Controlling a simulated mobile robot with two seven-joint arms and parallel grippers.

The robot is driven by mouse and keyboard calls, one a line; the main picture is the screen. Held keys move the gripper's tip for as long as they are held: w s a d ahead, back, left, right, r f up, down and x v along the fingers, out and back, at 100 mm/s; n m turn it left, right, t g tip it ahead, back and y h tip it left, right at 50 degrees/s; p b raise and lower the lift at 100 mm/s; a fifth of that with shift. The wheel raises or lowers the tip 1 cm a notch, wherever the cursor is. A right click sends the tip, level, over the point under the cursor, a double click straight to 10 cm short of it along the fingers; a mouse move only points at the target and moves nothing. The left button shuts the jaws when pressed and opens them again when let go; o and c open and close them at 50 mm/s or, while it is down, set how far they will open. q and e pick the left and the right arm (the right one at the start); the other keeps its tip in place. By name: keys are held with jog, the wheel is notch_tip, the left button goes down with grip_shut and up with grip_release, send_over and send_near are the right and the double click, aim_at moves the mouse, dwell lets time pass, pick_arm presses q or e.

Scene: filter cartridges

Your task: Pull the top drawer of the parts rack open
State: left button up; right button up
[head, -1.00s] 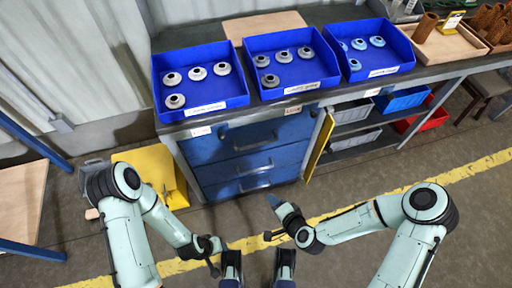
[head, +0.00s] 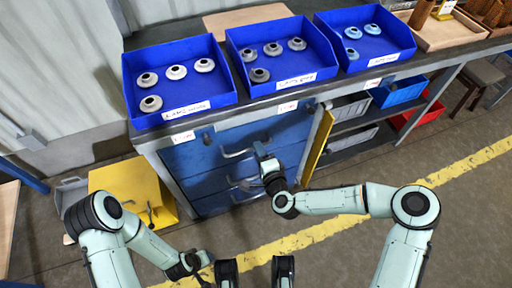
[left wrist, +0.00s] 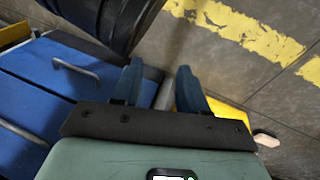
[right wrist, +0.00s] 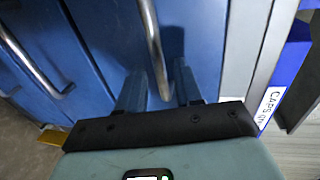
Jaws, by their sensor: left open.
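The parts rack is a blue drawer cabinet under the bench. Its top drawer (head: 208,155) looks closed, with a curved metal handle (head: 232,154). My right gripper (head: 260,152) is at the right part of this handle, pointing at the drawer front. In the right wrist view, the handle (right wrist: 153,45) runs down to the space between my open fingers (right wrist: 160,88); I cannot tell if they touch it. A lower drawer's handle (right wrist: 35,58) is to its left. My left gripper (left wrist: 160,85) is open and empty, low in front of the rack.
Blue bins (head: 180,112) with grey and blue round parts stand on the bench. A yellow door (head: 318,145) stands open right of the drawers, beside shelves with bins. A yellow container (head: 125,185) is left of the rack. The floor in front is clear.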

pick_arm(q)
jog(key=shift+s+a+f+g+b, duration=0.1)
jog(key=shift+s+f+g+b, duration=0.2)
jog(key=shift+s+f, duration=0.5)
pick_arm(e)
jog(key=shift+x, duration=1.55)
jog(key=shift+r, duration=0.1)
jog(key=shift+c, duration=0.3)
grip_shut()
pick_arm(q)
jog(key=shift+r, duration=0.1)
pick_arm(e)
jog(key=shift+s, duration=0.15)
